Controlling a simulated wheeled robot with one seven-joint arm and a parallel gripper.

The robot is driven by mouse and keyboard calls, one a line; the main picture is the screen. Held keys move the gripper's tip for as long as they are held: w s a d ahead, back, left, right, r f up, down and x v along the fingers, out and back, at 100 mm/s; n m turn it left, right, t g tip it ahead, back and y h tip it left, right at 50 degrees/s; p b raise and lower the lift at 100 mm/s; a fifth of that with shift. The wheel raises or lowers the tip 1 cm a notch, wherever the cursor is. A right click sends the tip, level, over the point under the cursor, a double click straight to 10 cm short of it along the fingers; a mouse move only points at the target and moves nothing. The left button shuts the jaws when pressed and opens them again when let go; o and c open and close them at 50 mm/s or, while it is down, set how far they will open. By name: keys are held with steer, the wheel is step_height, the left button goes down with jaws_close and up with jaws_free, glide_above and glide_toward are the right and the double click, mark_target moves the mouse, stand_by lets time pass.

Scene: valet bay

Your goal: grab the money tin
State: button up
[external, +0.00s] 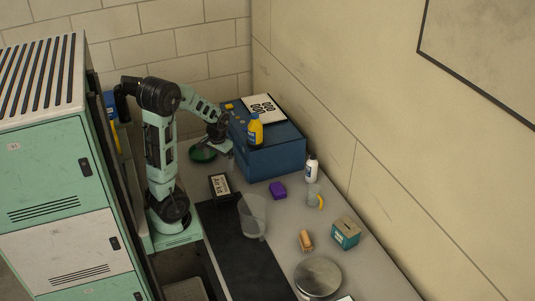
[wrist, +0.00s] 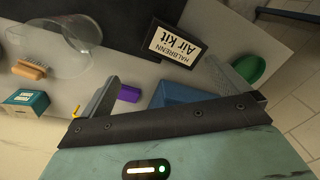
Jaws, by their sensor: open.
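The blue cabinet (external: 275,158) carries a yellow bottle (external: 255,130). A green bowl (external: 202,153), Air Kit box (external: 219,185), purple block (external: 277,189), white bottle (external: 311,168), clear container (external: 252,216), wooden brush (external: 305,240) and round metal plate (external: 318,277) stand along the counter (external: 284,245).

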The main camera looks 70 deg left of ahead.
steer(key=s+d+f, duration=0.1)
steer(key=s+f, duration=0.2)
steer(key=s, duration=0.4)
steer(key=shift+d+n+b, duration=0.4)
steer(key=shift+b, duration=0.05)
steer(key=shift+s, duration=0.1)
